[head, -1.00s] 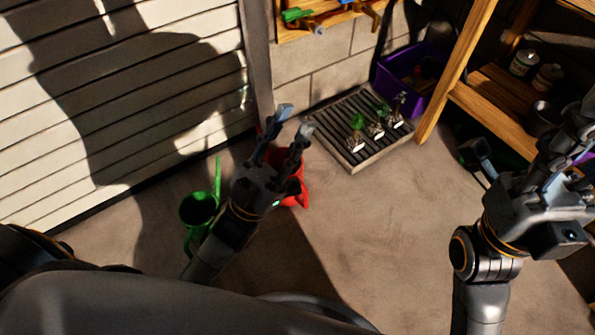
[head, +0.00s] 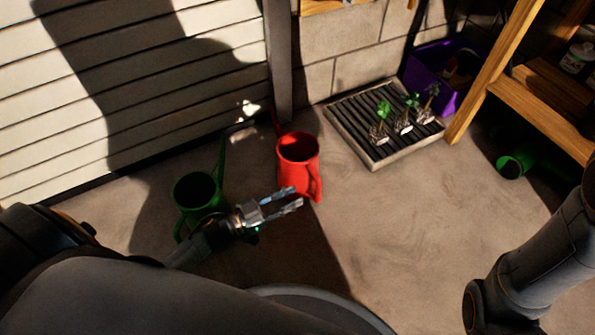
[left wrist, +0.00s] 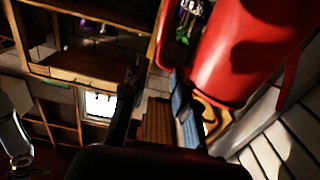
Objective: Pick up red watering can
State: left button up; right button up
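The red watering can (head: 298,164) stands upright on the floor near the shuttered wall, its open top facing up and its handle toward the front right. It fills the upper right of the left wrist view (left wrist: 235,55), close to one finger. My left gripper (head: 297,198) is low in front of the can, fingers pointing right, near the base of its handle. Its fingers are apart in the left wrist view (left wrist: 157,75) with nothing between them. Whether a finger touches the can, I cannot tell. My right gripper is out of view; only its arm shows at the right.
A green watering can (head: 196,190) stands just left of the red one, close to my left wrist. A slatted tray (head: 375,155) with seedlings, a purple crate (head: 440,65) and a wooden shelf (head: 540,105) stand to the right. The middle floor is clear.

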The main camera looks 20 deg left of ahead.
aim_at(319, 185)
pick_arm(q)
jog(key=b+x, duration=0.5)
jog(key=x, duration=0.4)
jog(key=shift+f, duration=0.2)
jog(key=shift+r, duration=0.1)
grip_shut()
